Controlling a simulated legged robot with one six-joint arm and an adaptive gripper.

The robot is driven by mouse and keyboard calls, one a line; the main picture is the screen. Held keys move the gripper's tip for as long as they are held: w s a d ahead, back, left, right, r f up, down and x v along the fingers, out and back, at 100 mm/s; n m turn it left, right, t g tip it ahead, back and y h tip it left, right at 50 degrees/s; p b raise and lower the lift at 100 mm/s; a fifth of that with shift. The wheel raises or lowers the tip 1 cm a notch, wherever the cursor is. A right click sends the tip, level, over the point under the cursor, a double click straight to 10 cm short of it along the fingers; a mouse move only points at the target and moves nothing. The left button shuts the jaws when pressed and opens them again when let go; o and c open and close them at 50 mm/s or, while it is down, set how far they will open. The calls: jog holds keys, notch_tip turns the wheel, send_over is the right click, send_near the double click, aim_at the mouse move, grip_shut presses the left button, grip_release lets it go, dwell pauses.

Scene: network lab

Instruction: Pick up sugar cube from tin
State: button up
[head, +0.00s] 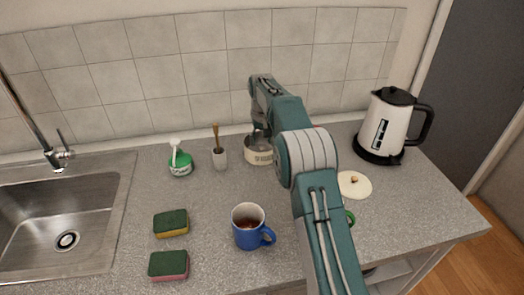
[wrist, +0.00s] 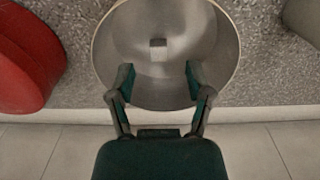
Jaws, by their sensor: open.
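The cream tin (head: 257,156) stands on the counter near the back wall, partly behind my arm. In the wrist view I look down into its round metal inside (wrist: 222,50). One small pale sugar cube (wrist: 158,43) lies on the tin's floor. My gripper (wrist: 160,78) is open, with its two fingers apart over the tin's near part in that view. The cube shows beyond the fingertips, roughly centred between them, and nothing is held. In the head view my gripper (head: 261,138) points down at the tin and is partly hidden.
A red round object (wrist: 25,58) is beside the tin. A brush cup (head: 220,160) and green-white bottle (head: 180,161) stand left. A blue mug (head: 248,232), sponges (head: 171,223), a cream lid (head: 355,185) and a kettle (head: 388,122) are farther off. Tiled wall (head: 150,75) is behind.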

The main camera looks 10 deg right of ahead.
aim_at(262, 148)
jog(key=f, duration=0.2)
jog(key=shift+a+f, duration=0.3)
jog(key=shift+f, duration=0.05)
jog(key=shift+d+f, duration=0.15)
jog(key=shift+f, duration=0.1)
jog(key=shift+d, duration=0.35)
jog(key=c, duration=0.6)
jog(key=shift+a, duration=0.15)
jog(key=shift+c, duration=0.9)
jog(key=shift+a, duration=0.15)
jog(key=shift+r, duration=0.1)
